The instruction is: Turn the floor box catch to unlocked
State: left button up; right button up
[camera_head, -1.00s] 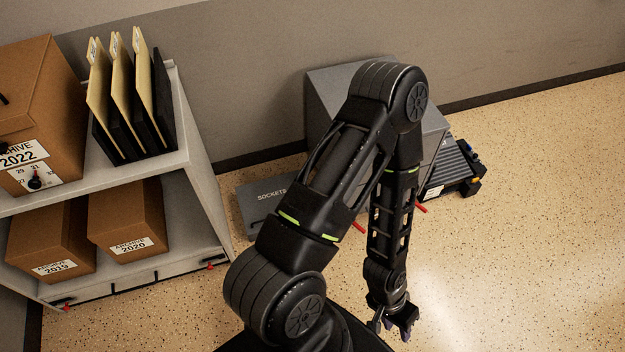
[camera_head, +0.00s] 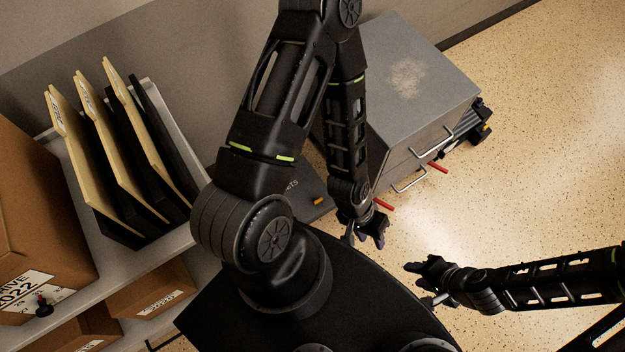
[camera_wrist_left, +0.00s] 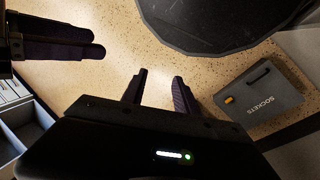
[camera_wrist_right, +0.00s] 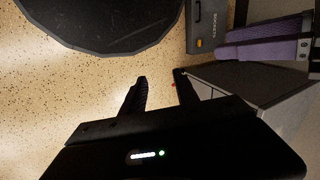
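The floor box, a flat grey box lettered SOCKETS (camera_head: 305,180), lies on the floor, partly hidden behind my left arm in the head view. Its small orange catch (camera_head: 318,202) is near the front right corner. The box (camera_wrist_left: 270,80) and catch (camera_wrist_left: 230,100) show at the right of the left wrist view. The right wrist view shows the box (camera_wrist_right: 220,12) and catch (camera_wrist_right: 199,43) at the top. My left gripper (camera_head: 366,240) is open, empty and apart from the box. My right gripper (camera_head: 424,283) is open and empty, farther right. The catch's setting is too small to read.
A grey cabinet (camera_head: 425,75) with bar handles and red levers stands behind my left arm. A shelf (camera_head: 172,250) with folders (camera_head: 95,150) and archive boxes (camera_head: 40,230) is at left. Speckled floor (camera_head: 550,150) is clear at right. My dark base lies below the grippers.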

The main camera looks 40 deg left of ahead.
aim_at(318, 200)
jog(key=shift+d, duration=0.1)
